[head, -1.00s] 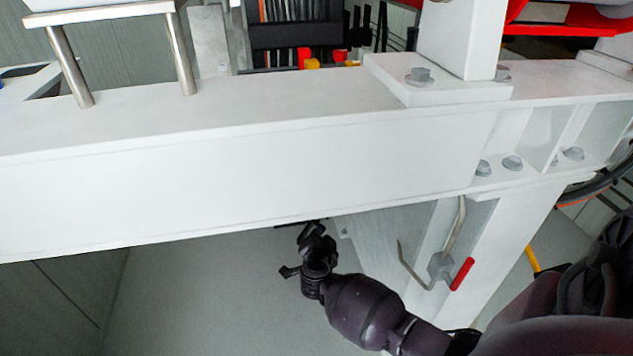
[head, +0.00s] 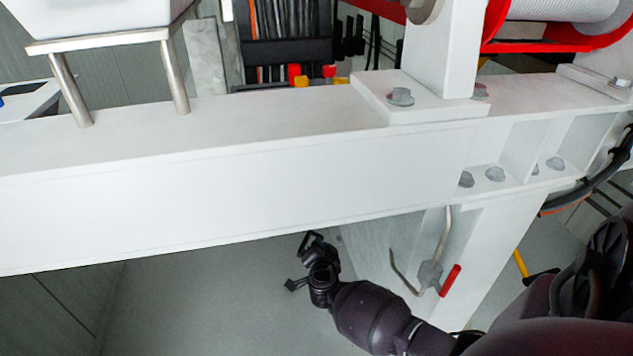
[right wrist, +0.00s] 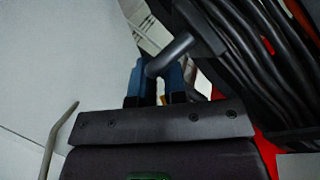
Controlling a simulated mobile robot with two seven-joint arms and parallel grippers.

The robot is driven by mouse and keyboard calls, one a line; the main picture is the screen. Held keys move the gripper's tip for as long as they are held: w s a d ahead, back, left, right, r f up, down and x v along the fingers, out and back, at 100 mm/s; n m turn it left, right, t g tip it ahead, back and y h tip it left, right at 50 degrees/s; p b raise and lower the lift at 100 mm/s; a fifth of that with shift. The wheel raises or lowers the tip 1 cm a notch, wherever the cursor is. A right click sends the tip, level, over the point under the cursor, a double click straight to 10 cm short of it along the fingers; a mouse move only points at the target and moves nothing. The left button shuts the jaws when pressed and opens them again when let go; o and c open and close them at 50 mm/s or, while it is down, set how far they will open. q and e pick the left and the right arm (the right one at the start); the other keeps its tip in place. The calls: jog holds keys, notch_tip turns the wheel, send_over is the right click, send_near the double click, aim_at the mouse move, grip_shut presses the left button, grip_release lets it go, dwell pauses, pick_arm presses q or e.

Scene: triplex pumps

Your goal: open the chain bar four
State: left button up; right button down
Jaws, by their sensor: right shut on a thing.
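In the right wrist view, my right gripper (right wrist: 163,80) has its blue fingers closed around the end of a dark grey bar (right wrist: 172,52), which I take to be the chain bar. The bar bends up and to the right, towards a dark block beside a bundle of black cables (right wrist: 265,65). In the head view, my dark right arm (head: 365,312) reaches in from the lower right, with its end just below a white beam. The fingers and the bar cannot be made out there. My left gripper is not in view.
The long white beam (head: 220,218) crosses the head view above my right arm. A bent metal lever with a red grip (head: 450,281) hangs by the white post (head: 490,250), close right of the arm. Grey floor (head: 200,310) is open to the left.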

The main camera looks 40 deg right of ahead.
pick_arm(q)
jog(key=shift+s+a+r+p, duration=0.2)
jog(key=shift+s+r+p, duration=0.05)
jog(key=shift+p, duration=0.5)
pick_arm(e)
jog(key=s+d+n+t+y, duration=0.1)
jog(key=n, duration=0.1)
jog(key=s+d+n+t+y, duration=0.1)
jog(key=d+y, duration=0.1)
jog(key=shift+s+f+n, duration=0.15)
jog(key=shift+s+n, duration=0.25)
jog(key=c, duration=1.4)
grip_release()
jog(key=shift+c, duration=0.2)
